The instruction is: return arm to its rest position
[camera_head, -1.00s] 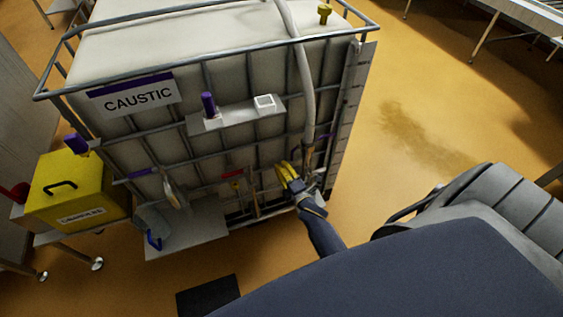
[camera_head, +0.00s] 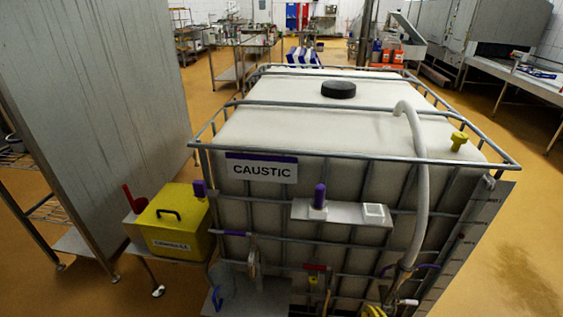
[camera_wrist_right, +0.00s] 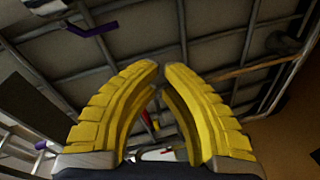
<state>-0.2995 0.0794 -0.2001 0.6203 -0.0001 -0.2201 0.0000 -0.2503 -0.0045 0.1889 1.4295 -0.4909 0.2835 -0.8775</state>
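My right gripper (camera_head: 374,312) shows only as yellow finger parts at the bottom edge of the head view, in front of the tank's lower frame. In the right wrist view its two ribbed yellow fingers (camera_wrist_right: 161,68) lean toward each other with a narrow gap between the tips. Nothing is held between them. The caged white tank (camera_head: 315,130) labelled CAUSTIC stands beyond the fingers. My left gripper is not in view.
A grey hose (camera_head: 420,170) hangs down the tank's front right. A shelf (camera_head: 340,213) with a purple bottle (camera_head: 319,197) juts from the cage. A yellow box (camera_head: 175,222) stands left, beside a tall metal panel (camera_head: 100,110). Floor at right (camera_head: 510,270) is clear.

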